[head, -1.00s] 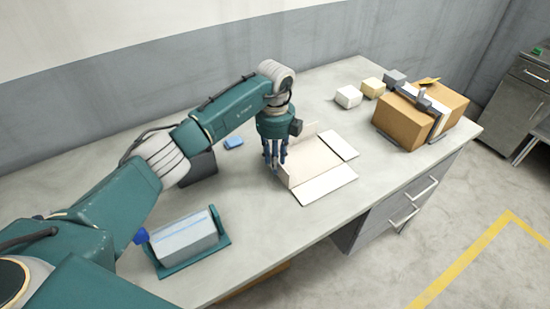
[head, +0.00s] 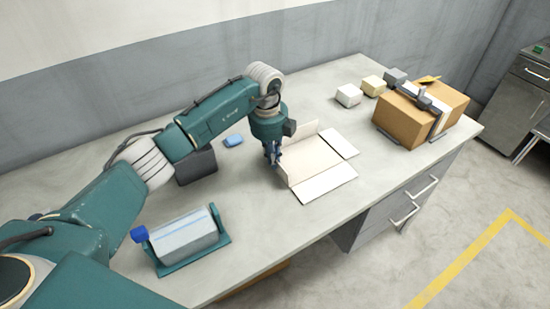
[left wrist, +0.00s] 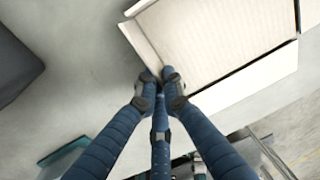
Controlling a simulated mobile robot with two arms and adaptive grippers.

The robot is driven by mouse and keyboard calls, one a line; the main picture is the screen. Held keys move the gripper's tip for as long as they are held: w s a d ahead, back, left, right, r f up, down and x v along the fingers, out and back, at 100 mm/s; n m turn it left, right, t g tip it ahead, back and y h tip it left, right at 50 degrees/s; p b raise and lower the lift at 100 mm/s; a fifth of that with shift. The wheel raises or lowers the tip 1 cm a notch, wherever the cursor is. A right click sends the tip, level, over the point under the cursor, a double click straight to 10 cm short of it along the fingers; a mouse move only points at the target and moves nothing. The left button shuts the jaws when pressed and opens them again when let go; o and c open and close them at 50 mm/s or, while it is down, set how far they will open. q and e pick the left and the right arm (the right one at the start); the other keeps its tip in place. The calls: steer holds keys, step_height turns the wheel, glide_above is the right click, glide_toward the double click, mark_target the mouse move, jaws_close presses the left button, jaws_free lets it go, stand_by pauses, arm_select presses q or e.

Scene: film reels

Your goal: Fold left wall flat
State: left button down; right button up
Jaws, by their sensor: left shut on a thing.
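The pale cardboard sheet (head: 313,160) lies on the bench with its flaps partly spread. Its left wall (head: 285,177) stands up as a narrow strip along the left edge; in the left wrist view it is a thin strip (left wrist: 142,45). The back wall (head: 300,139) also stands up. The right flap (head: 340,143) and front flap (head: 326,190) lie flat. My left gripper (head: 273,158) is at the left wall. In the left wrist view its blue fingertips (left wrist: 161,80) are shut on the wall near its end, partly hiding it. My right gripper is out of view.
A teal stand with a grey block (head: 185,240) sits at the front left. A dark box (head: 196,166) and blue item (head: 233,140) lie left of the gripper. Small blocks (head: 348,95) and a brown carton (head: 403,120) stand at the right. Bench is clear between.

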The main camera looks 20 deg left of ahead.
arm_select(q)
steer(key=shift+s+a+f+t+h+b, duration=0.25)
steer(key=shift+s+a+t+h+b, duration=0.15)
steer(key=shift+t, duration=0.1)
steer(key=t+h+b, duration=0.1)
steer(key=b, duration=0.1)
steer(key=s+a+f+t+h+b, duration=0.1)
steer(key=b, duration=0.2)
steer(key=shift+s+t, duration=0.1)
steer(key=shift+t, duration=0.2)
steer(key=shift+s+r+t+h+b, duration=0.2)
steer(key=shift+t+h+b, duration=0.3)
steer(key=shift+b, duration=0.6)
steer(key=c, duration=1.9)
jaws_free()
steer(key=shift+o, duration=0.2)
steer(key=shift+a+r, duration=0.1)
steer(key=shift+a, duration=0.05)
steer(key=v, duration=1.1)
steer(key=shift+s+r, duration=0.25)
steer(key=shift+r, duration=0.05)
steer(key=shift+a, duration=0.1)
